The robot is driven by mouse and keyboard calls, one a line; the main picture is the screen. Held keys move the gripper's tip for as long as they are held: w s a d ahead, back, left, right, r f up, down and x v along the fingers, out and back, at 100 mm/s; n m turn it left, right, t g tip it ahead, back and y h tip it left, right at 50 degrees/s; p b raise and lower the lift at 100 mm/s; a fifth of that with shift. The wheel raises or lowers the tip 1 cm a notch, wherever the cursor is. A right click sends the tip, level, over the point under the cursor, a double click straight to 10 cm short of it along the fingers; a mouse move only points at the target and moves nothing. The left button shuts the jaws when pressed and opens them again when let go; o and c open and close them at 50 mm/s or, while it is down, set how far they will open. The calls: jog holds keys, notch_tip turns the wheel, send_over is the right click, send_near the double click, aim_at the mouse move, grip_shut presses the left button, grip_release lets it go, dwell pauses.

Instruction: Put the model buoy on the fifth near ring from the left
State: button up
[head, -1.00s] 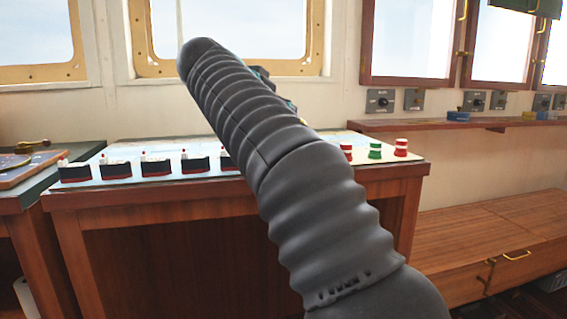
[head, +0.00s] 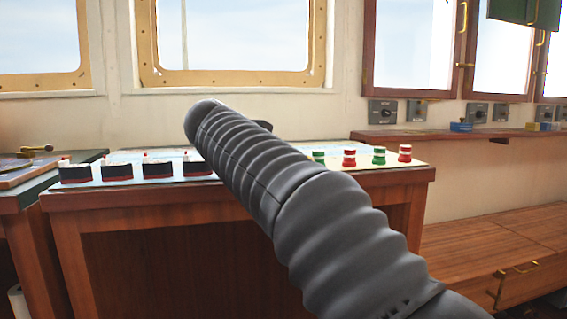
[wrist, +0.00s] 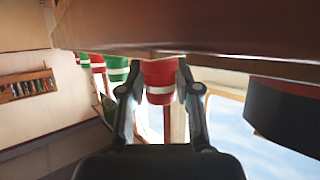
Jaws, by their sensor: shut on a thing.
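In the wrist view, which looks upside down, my gripper (wrist: 160,90) is shut on a red model buoy with a white band (wrist: 160,73). The buoy is close to the tabletop edge; I cannot tell whether it touches the top. In the head view my own arm hides the gripper and the held buoy. Other buoys stand on the right of the chart table (head: 140,203): a green one (head: 318,157), a red one (head: 349,158), another green one (head: 379,156) and another red one (head: 404,153). No ring can be made out clearly.
Several black-and-white model ships, one at the left end (head: 75,173), stand along the table's near edge. A dark hull (wrist: 285,112) is right of my gripper in the wrist view. A wall shelf (head: 440,134) and a low wooden bench (head: 490,240) are to the right.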

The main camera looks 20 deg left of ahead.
jog(key=shift+f, duration=0.15)
jog(key=shift+f+b, duration=0.25)
jog(key=shift+b, duration=0.05)
jog(key=o, duration=1)
jog(key=shift+r, duration=0.1)
jog(key=shift+r, duration=0.1)
jog(key=p+v, duration=0.1)
jog(key=v, duration=1.2)
jog(key=shift+s+a, duration=0.3)
jog(key=shift+a, duration=0.2)
